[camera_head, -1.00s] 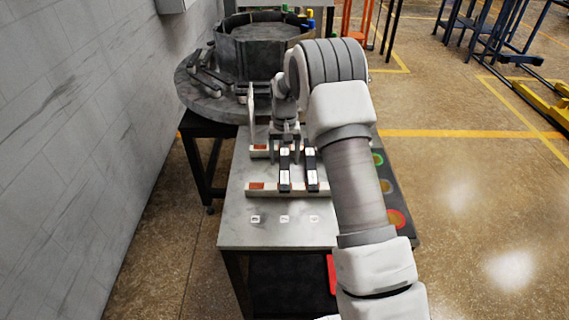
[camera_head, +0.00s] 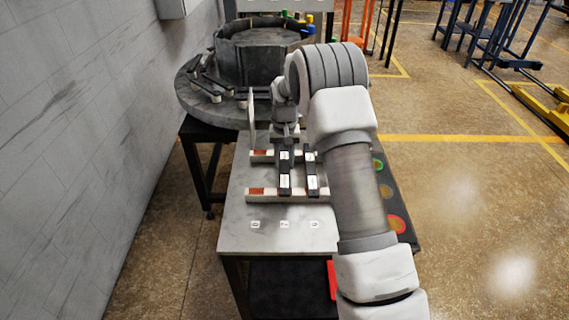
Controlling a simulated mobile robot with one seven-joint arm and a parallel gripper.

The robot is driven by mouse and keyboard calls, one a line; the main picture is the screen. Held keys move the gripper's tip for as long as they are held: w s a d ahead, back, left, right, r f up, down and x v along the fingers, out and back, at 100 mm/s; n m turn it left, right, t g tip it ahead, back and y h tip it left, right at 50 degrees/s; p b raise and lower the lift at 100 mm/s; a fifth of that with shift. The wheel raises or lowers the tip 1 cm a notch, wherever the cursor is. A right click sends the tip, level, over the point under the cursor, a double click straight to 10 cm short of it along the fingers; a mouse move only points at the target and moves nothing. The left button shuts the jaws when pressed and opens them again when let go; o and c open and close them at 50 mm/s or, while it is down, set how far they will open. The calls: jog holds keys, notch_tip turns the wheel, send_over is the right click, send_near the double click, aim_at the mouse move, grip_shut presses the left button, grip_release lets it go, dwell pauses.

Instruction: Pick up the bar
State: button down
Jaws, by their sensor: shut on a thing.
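Two dark bars with white labels lie side by side, pointing away from me, across pale rails on the grey bench. My gripper (camera_head: 285,140) is over the far part of the left bar (camera_head: 285,172) and is shut on it. My own wrist hides the fingertips and that bar's far end. I cannot tell clearly whether the left bar is clear of the rails. The right bar (camera_head: 311,178) rests across the rails beside it, partly hidden by my arm.
The near rail (camera_head: 262,195) and far rail (camera_head: 262,156) have reddish-brown patches at their left ends. The bench (camera_head: 255,240) has small white labels in front. A round dark furnace table (camera_head: 195,95) stands behind. A wall is at left. Coloured round buttons (camera_head: 397,224) are at right.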

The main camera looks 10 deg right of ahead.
aim_at(284, 165)
notch_tip(284, 165, up, 4)
jog(key=shift+r, duration=0.1)
jog(key=w+d+r+p, duration=0.2)
jog(key=w+d+r, duration=0.4)
jog(key=w, duration=0.3)
jog(key=shift+d+r+p, duration=0.15)
jog(key=shift+d+p, duration=0.15)
jog(key=shift+d, duration=0.35)
dwell(0.3)
